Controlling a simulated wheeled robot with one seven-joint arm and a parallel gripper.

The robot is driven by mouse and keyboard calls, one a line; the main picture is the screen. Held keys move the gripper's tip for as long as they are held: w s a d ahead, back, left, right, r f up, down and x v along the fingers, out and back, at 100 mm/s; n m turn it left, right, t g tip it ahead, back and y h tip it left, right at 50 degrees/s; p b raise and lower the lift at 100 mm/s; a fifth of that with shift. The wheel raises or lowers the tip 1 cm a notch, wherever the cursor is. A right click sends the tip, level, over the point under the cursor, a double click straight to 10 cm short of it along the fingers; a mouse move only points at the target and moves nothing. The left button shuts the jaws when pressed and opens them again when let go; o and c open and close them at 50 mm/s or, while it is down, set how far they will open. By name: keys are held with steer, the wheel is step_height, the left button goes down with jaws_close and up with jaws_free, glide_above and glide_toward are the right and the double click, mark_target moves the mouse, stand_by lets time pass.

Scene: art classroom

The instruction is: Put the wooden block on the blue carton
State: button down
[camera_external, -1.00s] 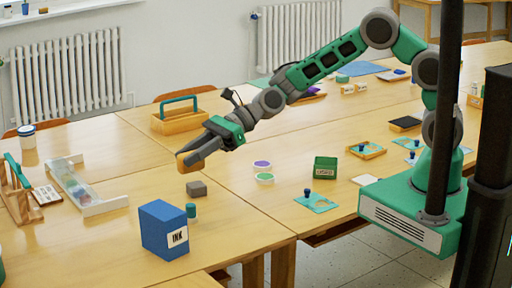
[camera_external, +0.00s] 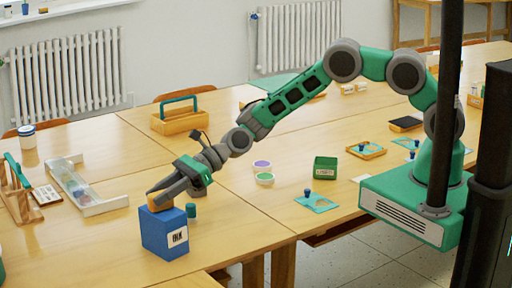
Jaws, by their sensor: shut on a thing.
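The blue carton (camera_external: 163,236), with a white INK label, stands upright on the table at the front left. The wooden block (camera_external: 160,204), small and orange-brown, is at the carton's top face. My gripper (camera_external: 157,194) is shut on the block, its fingers pointing down and left over the carton. The fingers hide part of the block. I cannot tell whether the block touches the carton's top or is held just above it.
A small teal jar (camera_external: 191,211) stands close to the carton's right side. A dark grey block sits behind my gripper, mostly hidden. A white tray (camera_external: 101,205) lies to the left, and a green box (camera_external: 325,168) to the right. The table in front of the wooden caddy (camera_external: 181,122) is clear.

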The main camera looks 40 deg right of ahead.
steer(key=c, duration=1.1)
jaws_free()
